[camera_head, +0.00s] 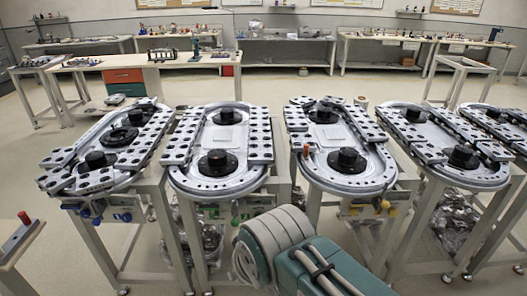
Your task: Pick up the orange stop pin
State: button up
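A small orange stop pin (306,150) stands upright at the left edge of the third ring track (345,178) from the left, near its front curve. The track is a grey oval with black hubs and drilled plates, on a metal stand. Part of my arm, grey and teal, shows at the bottom centre, below and in front of the tracks. My gripper is not in view, so its state is hidden.
More ring tracks stand alongside: one directly left (220,185), one far left (90,183) and others to the right (445,165). A red-topped pin (24,217) stands on a bench at the left edge. Narrow gaps separate the stands. Workbenches (140,62) line the back, with open floor before them.

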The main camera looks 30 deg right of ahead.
aim_at(305, 149)
jog(key=i+l+z, duration=1)
jog(key=i, duration=0.2)
